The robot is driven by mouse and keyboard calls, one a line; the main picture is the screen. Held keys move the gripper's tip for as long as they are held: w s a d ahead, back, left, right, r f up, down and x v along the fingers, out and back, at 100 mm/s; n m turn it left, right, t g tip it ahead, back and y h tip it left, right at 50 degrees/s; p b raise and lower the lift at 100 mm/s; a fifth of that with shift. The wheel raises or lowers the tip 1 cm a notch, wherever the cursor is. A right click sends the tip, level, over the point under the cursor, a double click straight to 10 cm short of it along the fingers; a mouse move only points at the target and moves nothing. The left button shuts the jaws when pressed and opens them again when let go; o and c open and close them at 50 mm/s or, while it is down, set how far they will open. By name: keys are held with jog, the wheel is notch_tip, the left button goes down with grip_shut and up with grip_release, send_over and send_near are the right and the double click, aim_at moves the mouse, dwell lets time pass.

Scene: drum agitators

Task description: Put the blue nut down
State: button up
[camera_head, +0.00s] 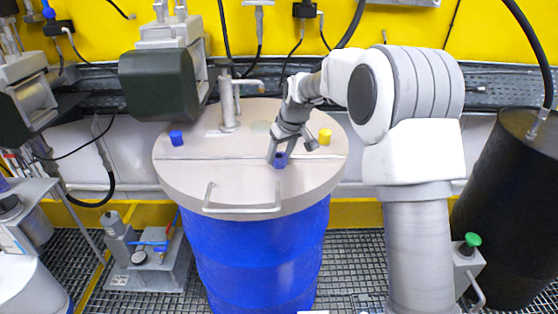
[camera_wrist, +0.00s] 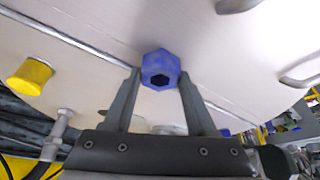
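A blue hexagonal nut (camera_head: 281,160) is between the fingertips of my gripper (camera_head: 279,154), over the drum's pale lid near its seam line. In the wrist view the blue nut (camera_wrist: 160,70) shows its dark hole, and the two fingers of my gripper (camera_wrist: 160,76) lie against its sides. I cannot tell whether the nut touches the lid. A second blue nut (camera_head: 176,138) stands on the left part of the lid. A yellow nut (camera_head: 325,136) stands on the right part, and it also shows at the left of the wrist view (camera_wrist: 30,76).
The pale lid (camera_head: 230,180) covers a blue drum (camera_head: 255,255). A bar handle (camera_head: 242,209) is at its front edge and a pipe fitting (camera_head: 228,105) rises at its back. A dark green motor box (camera_head: 158,85) overhangs the back left. The lid's front left is clear.

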grip_shut()
jog(key=shift+r, duration=0.1)
